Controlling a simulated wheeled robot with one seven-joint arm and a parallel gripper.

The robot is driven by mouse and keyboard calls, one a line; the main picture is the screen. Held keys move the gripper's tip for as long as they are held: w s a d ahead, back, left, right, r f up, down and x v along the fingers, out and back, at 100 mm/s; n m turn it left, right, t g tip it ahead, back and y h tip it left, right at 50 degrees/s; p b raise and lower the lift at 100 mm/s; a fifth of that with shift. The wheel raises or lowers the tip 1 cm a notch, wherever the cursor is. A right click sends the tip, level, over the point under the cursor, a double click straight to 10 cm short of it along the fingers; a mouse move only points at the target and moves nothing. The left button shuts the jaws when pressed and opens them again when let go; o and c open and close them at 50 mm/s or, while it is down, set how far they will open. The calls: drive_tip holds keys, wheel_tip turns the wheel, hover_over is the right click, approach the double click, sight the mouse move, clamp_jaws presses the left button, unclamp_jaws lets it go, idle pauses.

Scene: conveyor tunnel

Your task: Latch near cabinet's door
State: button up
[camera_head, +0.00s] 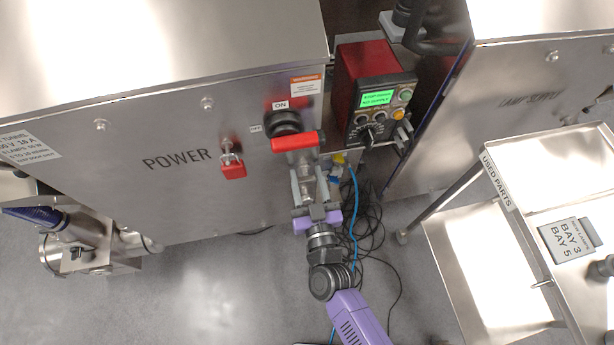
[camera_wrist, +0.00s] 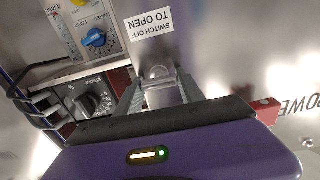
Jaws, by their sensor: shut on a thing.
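The near cabinet's steel door (camera_head: 180,190) is marked POWER and looks flush with the cabinet, though a small gap is hard to judge. A rotary switch with a red handle (camera_head: 298,141) sits at its right side, beside ON and OFF labels. A red padlock (camera_head: 234,171) hangs on a hasp to the left. My gripper (camera_head: 309,180) is below the red handle, its fingers pointing at the door's right side. In the wrist view, the fingers (camera_wrist: 160,88) close around a rounded metal latch piece (camera_wrist: 158,73) under a "SWITCH OFF TO OPEN" label (camera_wrist: 151,24).
A red power supply unit (camera_head: 375,90) with a lit green screen stands right of the door. Cables (camera_head: 370,225) hang and lie on the floor near my arm. Pipe fittings (camera_head: 85,240) are at left; floor between is clear.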

drive_tip(key=m+b, duration=0.1)
drive_tip(key=m, duration=0.4)
drive_tip(key=shift+d+f+b, duration=0.1)
drive_tip(key=shift+d+b, duration=0.05)
drive_tip(key=shift+b, duration=0.15)
drive_tip(key=m+b, duration=0.1)
drive_tip(key=m, duration=0.3)
drive_tip(key=shift+w+m+b, duration=0.1)
drive_tip(key=shift+m+b, duration=0.2)
drive_tip(key=shift+b, duration=0.05)
drive_tip(key=m+b, duration=0.1)
drive_tip(key=m, duration=0.3)
drive_tip(key=shift+d+f+b, duration=0.1)
drive_tip(key=shift+f+b, duration=0.05)
drive_tip(key=shift+b, duration=0.2)
drive_tip(key=shift+m+b, duration=0.65)
drive_tip(key=shift+m, duration=1.45)
drive_tip(key=o, duration=1.4)
drive_tip(key=shift+c, duration=0.2)
